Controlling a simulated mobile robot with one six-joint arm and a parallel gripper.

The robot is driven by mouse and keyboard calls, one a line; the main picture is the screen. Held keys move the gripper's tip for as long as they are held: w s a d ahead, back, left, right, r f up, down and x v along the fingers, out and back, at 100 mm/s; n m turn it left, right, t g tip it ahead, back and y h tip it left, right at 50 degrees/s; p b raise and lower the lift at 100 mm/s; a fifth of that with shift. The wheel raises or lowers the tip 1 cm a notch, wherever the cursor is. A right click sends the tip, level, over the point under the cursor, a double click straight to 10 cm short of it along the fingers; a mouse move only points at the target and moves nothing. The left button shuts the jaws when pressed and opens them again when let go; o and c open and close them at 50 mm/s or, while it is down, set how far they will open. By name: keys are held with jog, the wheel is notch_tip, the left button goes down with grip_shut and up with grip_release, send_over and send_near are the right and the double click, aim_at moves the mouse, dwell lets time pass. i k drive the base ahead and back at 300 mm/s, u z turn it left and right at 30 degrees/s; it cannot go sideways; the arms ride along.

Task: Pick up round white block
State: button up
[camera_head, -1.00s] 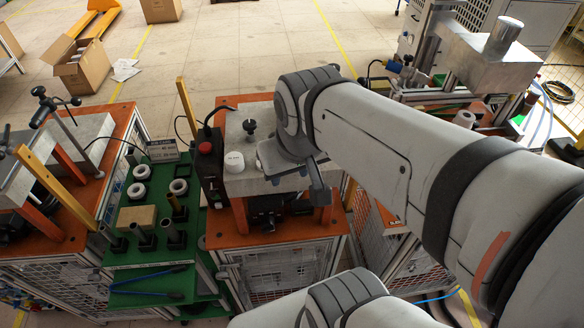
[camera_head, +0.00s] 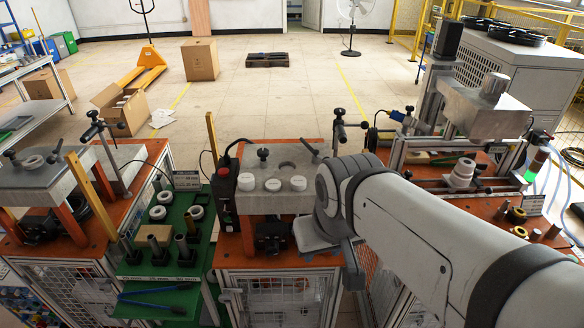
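Three round white blocks stand in a row on the grey metal block of the middle station (camera_head: 320,200): the left one (camera_head: 246,182), the middle one (camera_head: 273,184) and the right one (camera_head: 298,183). They are upright and apart from each other. My arm comes in from the right, and its wrist end (camera_head: 312,236) is in front of and right of the right block, by the station's front right corner. My gripper's fingers do not show clearly, so I cannot tell whether they are open or hold anything.
A black control box with a red button (camera_head: 223,180) stands left of the blocks. A green table (camera_head: 150,270) at left holds several white rings and dark cylinders. A right-hand machine (camera_head: 490,110) holds a white round part (camera_head: 460,172). Black clamps (camera_head: 340,125) rise behind the metal block.

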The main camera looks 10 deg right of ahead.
aim_at(298, 184)
jog(key=z, duration=2.9)
jog(key=k, duration=1.7)
jog(key=u, duration=0.75)
jog(key=i, duration=1)
jog(key=u, duration=0.05)
